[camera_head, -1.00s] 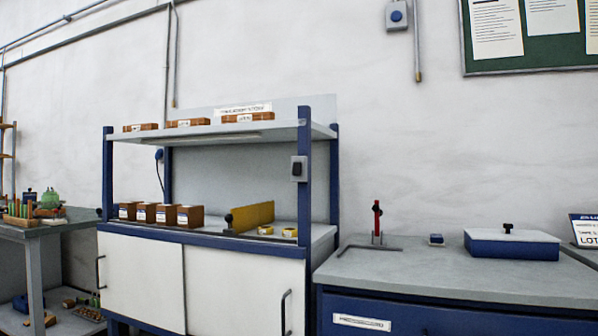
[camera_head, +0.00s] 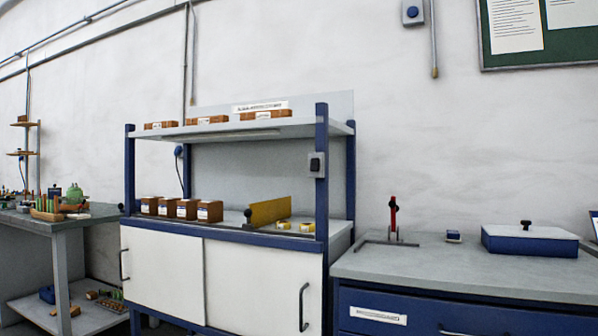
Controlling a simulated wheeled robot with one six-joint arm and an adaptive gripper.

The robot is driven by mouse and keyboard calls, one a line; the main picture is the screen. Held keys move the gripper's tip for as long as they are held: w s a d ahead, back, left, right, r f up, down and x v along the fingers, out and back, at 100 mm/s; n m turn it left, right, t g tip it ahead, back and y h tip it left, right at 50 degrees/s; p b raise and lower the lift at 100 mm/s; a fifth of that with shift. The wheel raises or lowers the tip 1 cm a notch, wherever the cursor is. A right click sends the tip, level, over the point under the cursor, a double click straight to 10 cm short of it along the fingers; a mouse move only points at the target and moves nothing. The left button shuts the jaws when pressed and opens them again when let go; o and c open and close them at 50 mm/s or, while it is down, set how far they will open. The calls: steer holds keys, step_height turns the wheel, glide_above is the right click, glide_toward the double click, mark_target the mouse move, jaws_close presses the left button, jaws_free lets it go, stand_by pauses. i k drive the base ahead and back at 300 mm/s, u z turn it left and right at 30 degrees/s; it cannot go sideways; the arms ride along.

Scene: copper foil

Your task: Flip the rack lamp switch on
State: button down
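A small grey switch box with a dark rocker (camera_head: 316,165) is fixed to the front right blue post of the blue-and-white rack (camera_head: 322,200). The rocker is too small to tell which way it is set. A pale lamp strip (camera_head: 243,134) runs under the rack's upper shelf; I cannot tell whether it is lit. My gripper is not in view.
Brown boxes (camera_head: 187,208), a yellow plate (camera_head: 270,212) and yellow-white rolls stand on the rack's lower deck. White doors with handles (camera_head: 304,306) are below. A grey-topped bench (camera_head: 460,270) with a blue case (camera_head: 530,241) is at right, a cluttered table (camera_head: 60,223) at left.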

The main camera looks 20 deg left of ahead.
mark_target(315, 163)
steer(key=u, duration=0.95)
steer(key=k, duration=1.25)
steer(key=u, duration=1.15)
steer(key=i, duration=1.05)
steer(key=z, duration=0.65)
steer(key=i, duration=0.75)
steer(key=z, duration=1.2)
steer(key=i, duration=0.25)
steer(key=z, duration=0.25)
